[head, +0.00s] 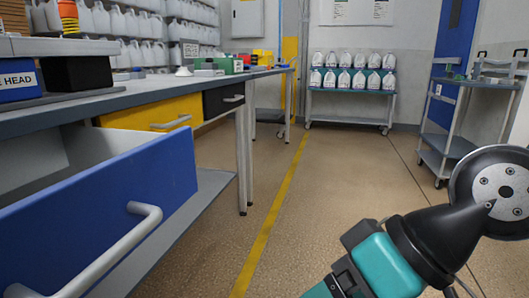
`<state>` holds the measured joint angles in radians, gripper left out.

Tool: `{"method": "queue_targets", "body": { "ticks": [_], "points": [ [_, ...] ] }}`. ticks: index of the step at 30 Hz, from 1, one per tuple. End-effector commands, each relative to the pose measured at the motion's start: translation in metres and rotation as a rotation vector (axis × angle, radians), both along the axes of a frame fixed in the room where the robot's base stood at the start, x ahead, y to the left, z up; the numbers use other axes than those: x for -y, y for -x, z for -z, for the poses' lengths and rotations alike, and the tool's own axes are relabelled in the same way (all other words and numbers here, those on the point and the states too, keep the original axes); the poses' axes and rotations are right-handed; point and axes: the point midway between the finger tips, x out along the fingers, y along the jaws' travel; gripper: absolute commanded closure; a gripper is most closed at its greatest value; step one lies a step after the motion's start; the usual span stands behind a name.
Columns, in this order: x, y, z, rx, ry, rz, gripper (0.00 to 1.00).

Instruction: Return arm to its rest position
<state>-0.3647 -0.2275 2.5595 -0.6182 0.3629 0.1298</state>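My arm (382,262) shows at the lower right in the head view. It has a teal link and a black joint that leads to a round metal flange (500,188) at the right edge. My gripper's fingers are not in view, so their state and anything they hold are hidden. The visible part of my arm is over the open floor, to the right of the workbench and apart from it.
A blue drawer (95,215) stands open at the left under the workbench (150,92). A yellow drawer (155,117) is behind it. A cart (455,130) stands at the right. A far rack (350,105) holds several white jugs. The central floor (330,190) is clear.

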Motion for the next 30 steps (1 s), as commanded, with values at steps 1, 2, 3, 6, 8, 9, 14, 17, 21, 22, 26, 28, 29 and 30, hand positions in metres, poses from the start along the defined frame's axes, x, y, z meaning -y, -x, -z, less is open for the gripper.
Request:
{"method": "queue_targets", "body": {
  "ticks": [1, 2, 3, 6, 8, 9, 14, 17, 21, 22, 26, 28, 29, 30],
  "points": [
    [0.02, 0.001, -0.007, -0.008, 0.08, -0.005, 0.26],
    [0.032, 0.002, -0.007, -0.018, 0.129, -0.01, 0.26],
    [0.048, 0.005, -0.007, -0.034, 0.19, -0.017, 0.26],
    [0.08, 0.014, -0.018, -0.087, 0.315, -0.034, 0.26],
    [0.076, 0.014, -0.04, -0.085, 0.306, -0.039, 0.26],
    [0.076, 0.014, -0.051, -0.085, 0.306, -0.039, 0.26],
    [0.075, 0.014, -0.099, -0.085, 0.303, -0.04, 0.26],
    [0.075, 0.014, -0.135, -0.085, 0.303, -0.04, 0.26],
    [0.075, 0.014, -0.189, -0.086, 0.302, -0.039, 0.26],
    [0.075, 0.014, -0.2, -0.086, 0.302, -0.039, 0.26],
    [0.075, 0.014, -0.249, -0.085, 0.302, -0.039, 0.26],
    [0.075, 0.014, -0.275, -0.085, 0.302, -0.039, 0.26],
    [0.075, 0.014, -0.286, -0.085, 0.302, -0.039, 0.26],
    [0.075, 0.014, -0.301, -0.085, 0.302, -0.039, 0.26]
  ]
}}
